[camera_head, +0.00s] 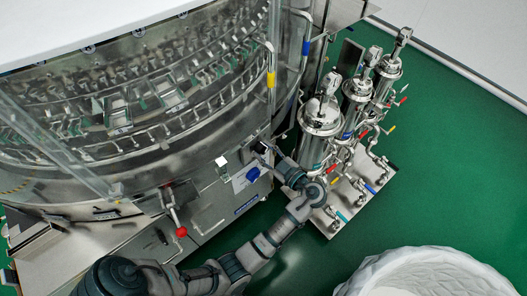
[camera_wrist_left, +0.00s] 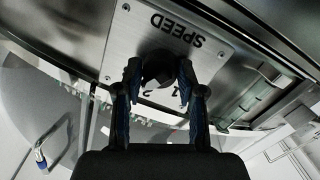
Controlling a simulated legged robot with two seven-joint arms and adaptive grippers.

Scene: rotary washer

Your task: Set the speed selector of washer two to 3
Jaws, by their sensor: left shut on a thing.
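The large steel rotary washer (camera_head: 215,120) fills the left and middle of the head view. My left arm reaches its side, and my left gripper (camera_head: 270,150) is at the machine's wall there, small in the view. In the left wrist view, my left gripper (camera_wrist_left: 160,78) is shut on a dark round speed selector knob (camera_wrist_left: 158,64), with a finger on each side. The knob sits on a metal plate (camera_wrist_left: 135,30) marked SPEED, seen upside down. Some digits show below the knob; the fingers partly cover the scale, and the knob's setting cannot be read. My right gripper is not in view.
Several steel filter housings (camera_head: 320,118) with coloured valve handles stand right of my left arm. A white tub (camera_head: 425,270) is at bottom right. Green floor (camera_head: 460,170) is clear beyond.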

